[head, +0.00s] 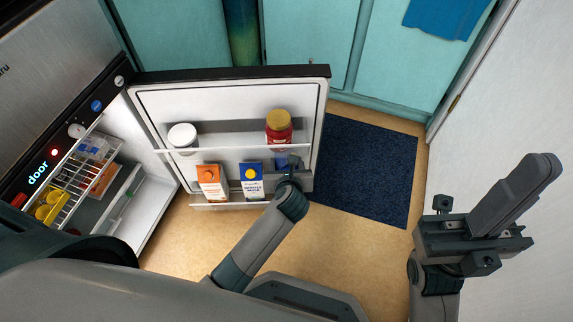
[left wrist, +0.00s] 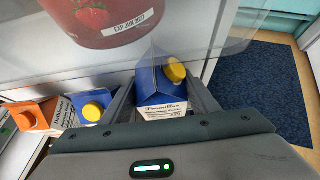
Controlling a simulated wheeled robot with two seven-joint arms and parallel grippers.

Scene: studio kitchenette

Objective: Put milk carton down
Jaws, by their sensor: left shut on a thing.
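The milk carton (left wrist: 158,92), blue and white with a yellow cap, stands between the two fingers of my left gripper (left wrist: 163,98) in the left wrist view. The gripper is shut on it. In the head view my left gripper (head: 292,178) is at the right end of the fridge door's lower shelf (head: 228,204) and hides most of the held carton (head: 283,162). I cannot tell whether its base touches the shelf. My right gripper (head: 505,215) is away to the right, with no object visible in it; its finger gap cannot be made out.
Another blue carton (head: 252,180) and an orange carton (head: 211,182) stand left on the same shelf. A red jar (head: 279,134) and a white-lidded jar (head: 183,137) are on the shelf above. The fridge door (head: 205,97) is open. A dark mat (head: 368,170) lies beyond it.

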